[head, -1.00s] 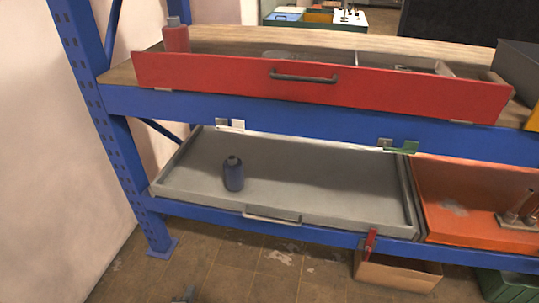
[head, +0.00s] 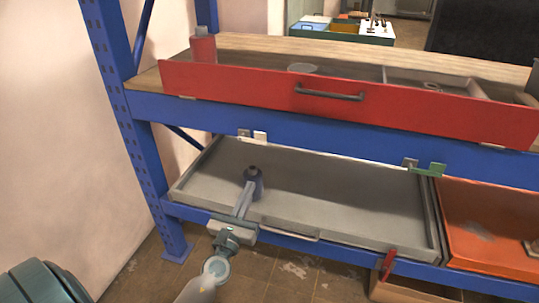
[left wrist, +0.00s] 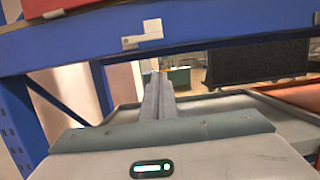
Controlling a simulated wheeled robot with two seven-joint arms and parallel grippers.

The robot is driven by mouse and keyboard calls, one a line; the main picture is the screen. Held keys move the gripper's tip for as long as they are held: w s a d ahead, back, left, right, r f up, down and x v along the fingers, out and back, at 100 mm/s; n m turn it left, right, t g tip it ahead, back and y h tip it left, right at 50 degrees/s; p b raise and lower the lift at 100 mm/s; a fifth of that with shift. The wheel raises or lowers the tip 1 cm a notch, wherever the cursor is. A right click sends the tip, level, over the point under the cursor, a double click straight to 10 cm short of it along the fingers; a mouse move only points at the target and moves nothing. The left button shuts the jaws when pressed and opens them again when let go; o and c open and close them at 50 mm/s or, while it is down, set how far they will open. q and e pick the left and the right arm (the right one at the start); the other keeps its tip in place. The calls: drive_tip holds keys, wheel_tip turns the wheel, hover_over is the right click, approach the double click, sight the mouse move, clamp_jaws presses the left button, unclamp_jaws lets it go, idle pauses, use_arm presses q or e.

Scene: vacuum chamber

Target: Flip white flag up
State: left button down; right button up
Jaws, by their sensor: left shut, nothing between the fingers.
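The white flag (head: 260,137) is a small tab beside a grey bracket on the lower edge of the blue beam (head: 310,148). In the left wrist view the white flag (left wrist: 153,28) is above my fingers, sticking out to the right of its bracket and across the beam's face. My left gripper (head: 249,187) is shut and empty over the grey drawer, below and apart from the flag. Its fingers also show in the left wrist view (left wrist: 158,82). My right gripper is not in view.
A red drawer (head: 230,85) stands above the beam. A green flag (head: 432,169) and a red flag (head: 389,262) are to the right, near an orange drawer (head: 490,210).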

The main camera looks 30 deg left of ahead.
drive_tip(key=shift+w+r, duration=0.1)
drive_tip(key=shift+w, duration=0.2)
